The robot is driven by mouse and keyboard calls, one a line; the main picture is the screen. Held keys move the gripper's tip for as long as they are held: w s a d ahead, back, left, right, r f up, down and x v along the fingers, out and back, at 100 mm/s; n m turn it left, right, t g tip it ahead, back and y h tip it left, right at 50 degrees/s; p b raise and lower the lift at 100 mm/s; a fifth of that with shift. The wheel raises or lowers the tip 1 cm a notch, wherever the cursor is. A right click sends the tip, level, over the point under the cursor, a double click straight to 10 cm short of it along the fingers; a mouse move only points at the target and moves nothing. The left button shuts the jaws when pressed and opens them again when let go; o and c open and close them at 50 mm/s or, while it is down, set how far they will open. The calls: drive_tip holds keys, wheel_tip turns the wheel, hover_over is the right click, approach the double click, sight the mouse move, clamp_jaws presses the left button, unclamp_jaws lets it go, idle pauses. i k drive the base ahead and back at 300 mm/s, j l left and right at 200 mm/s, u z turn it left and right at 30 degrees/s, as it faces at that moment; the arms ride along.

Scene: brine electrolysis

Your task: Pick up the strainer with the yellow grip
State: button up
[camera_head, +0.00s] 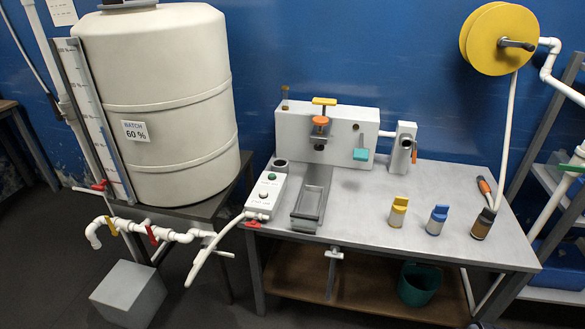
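A short, pale cylinder with a yellow grip (398,211) stands upright on the grey table, right of the middle; it looks like the strainer. A similar pale cylinder with a blue grip (438,219) stands just to its right, apart from it. A yellow T-shaped handle (324,101) also shows on top of the grey block, above an orange part. My gripper is not in view.
The grey block (292,135) stands at the table's back, with a white side fitting (403,146). A control box (265,194) and metal tray (310,212) lie left. A dark cup (483,223) and orange-handled tool (484,187) are right. A large tank (165,70) stands left.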

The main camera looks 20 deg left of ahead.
sight(400, 207)
drive_tip(key=i+j, duration=0.2)
drive_tip(key=i, duration=0.3)
drive_tip(key=i+j, duration=0.2)
drive_tip(key=i, duration=0.3)
drive_tip(key=i+j, duration=0.2)
drive_tip(key=i, duration=0.35)
